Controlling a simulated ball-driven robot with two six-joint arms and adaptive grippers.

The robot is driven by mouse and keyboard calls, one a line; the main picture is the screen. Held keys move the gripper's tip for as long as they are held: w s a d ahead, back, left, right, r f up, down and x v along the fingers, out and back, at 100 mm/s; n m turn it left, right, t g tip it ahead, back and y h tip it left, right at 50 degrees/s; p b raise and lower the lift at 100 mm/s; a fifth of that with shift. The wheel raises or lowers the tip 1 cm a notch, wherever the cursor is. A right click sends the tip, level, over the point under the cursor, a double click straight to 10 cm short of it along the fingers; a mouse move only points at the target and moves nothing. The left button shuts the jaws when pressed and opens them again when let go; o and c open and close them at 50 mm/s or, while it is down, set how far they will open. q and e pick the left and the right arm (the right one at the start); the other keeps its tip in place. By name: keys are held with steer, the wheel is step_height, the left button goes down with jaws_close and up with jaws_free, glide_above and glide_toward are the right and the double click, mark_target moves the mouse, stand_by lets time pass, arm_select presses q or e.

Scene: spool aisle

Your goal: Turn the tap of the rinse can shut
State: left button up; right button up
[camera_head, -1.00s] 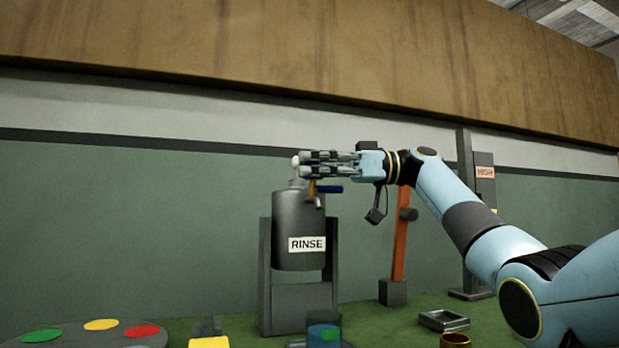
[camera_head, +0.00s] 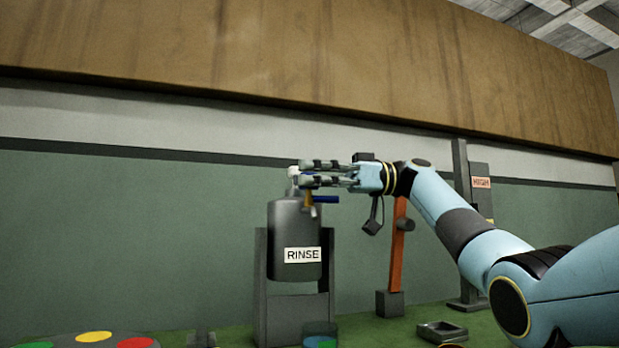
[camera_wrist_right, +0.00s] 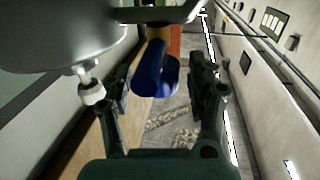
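The rinse can (camera_head: 286,222) is a dark grey cylinder with a white RINSE label, held upright in a grey stand. Its tap has a brass body (camera_head: 308,198) and a blue handle (camera_head: 326,199) pointing right. My right gripper (camera_head: 306,172) is level with the can's top, just above the blue handle in the head view. In the right wrist view the gripper's fingers (camera_wrist_right: 168,92) are apart, and the blue handle (camera_wrist_right: 155,82) shows in the gap between them. I cannot tell whether they touch it. My left gripper is out of view.
An orange post (camera_head: 398,255) on a grey block stands right of the can. Behind it is a grey column with a HIGH sign (camera_head: 481,183). A grey tray (camera_head: 440,331) and a disc with coloured spots (camera_head: 60,341) are low in view.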

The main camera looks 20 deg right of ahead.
steer(key=s+d, duration=0.1)
steer(key=d, duration=1)
steer(key=shift+s+d, duration=0.35)
steer(key=shift+d, duration=0.05)
